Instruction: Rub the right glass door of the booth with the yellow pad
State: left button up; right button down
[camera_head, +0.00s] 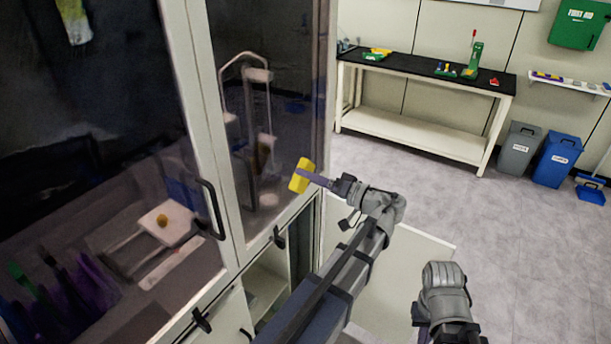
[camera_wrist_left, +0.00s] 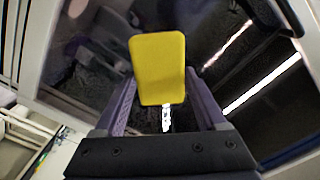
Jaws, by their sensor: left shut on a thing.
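The yellow pad (camera_head: 301,176) is held at the tips of my left gripper (camera_head: 318,180), in front of the lower right part of the right glass door (camera_head: 285,110). Whether the pad touches the glass cannot be told. In the left wrist view the pad (camera_wrist_left: 158,70) stands upright between the purple fingers of my left gripper (camera_wrist_left: 165,108), with dark glass behind it.
The left glass door (camera_head: 80,130) has a long dark handle (camera_head: 211,208). A white workbench (camera_head: 425,125) with a black top and small items stands at the back. Grey (camera_head: 518,147) and blue (camera_head: 557,158) bins stand right of it. Open floor lies between booth and bench.

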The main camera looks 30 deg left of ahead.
dwell(0.3)
pick_arm(q)
jog(key=d, duration=0.3)
jog(key=shift+s, duration=0.1)
